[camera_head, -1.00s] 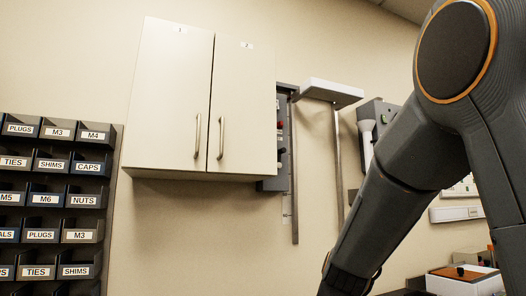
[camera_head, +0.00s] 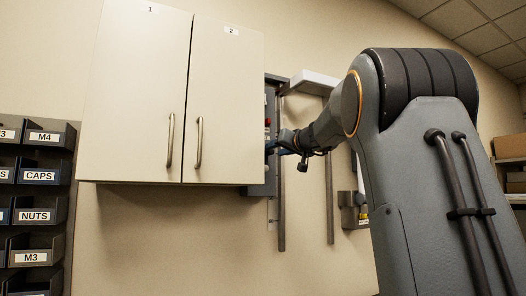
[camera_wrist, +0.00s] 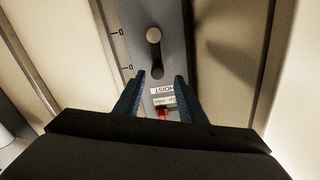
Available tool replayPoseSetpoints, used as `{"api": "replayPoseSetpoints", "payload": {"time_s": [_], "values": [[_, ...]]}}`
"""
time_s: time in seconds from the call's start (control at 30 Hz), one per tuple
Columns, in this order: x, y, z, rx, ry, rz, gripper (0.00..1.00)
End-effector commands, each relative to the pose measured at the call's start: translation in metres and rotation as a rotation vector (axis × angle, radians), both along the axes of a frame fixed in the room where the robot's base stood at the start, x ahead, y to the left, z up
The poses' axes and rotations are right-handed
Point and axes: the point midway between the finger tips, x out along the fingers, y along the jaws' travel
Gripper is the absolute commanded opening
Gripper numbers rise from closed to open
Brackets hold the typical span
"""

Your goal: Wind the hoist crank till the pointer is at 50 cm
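The grey hoist panel (camera_wrist: 172,60) fills the middle of the wrist view, with an upside-down label reading HOIST (camera_wrist: 163,91). A grey round-ended knob (camera_wrist: 154,36) stands out from it, apparently the crank handle. My gripper (camera_wrist: 160,77) is open and empty; its blue fingers are over the panel, with the knob beyond their tips and not between them. In the head view my gripper (camera_head: 274,146) is at the panel (camera_head: 270,186), right of the cabinet. Scale marks (camera_wrist: 126,66) show left of the panel; I cannot make out the pointer.
A white wall cabinet (camera_head: 228,100) stands close left of the panel. A white shelf (camera_head: 313,82) and vertical rails (camera_head: 329,180) are to the right. A red part (camera_wrist: 163,112) sits below the label between my fingers. Label-fronted bins (camera_head: 40,176) are at far left.

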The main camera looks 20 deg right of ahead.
Motion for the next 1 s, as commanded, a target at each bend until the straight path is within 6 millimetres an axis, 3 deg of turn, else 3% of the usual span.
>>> {"api": "replayPoseSetpoints", "payload": {"time_s": [0.5,0.93,1.0], "values": [[0.06,-0.003,0.0,0.001,0.003,-0.005,0.37],[0.068,-0.001,-0.002,0.0,0.003,-0.004,0.37],[0.068,-0.001,-0.002,0.0,0.003,-0.004,0.25]]}}
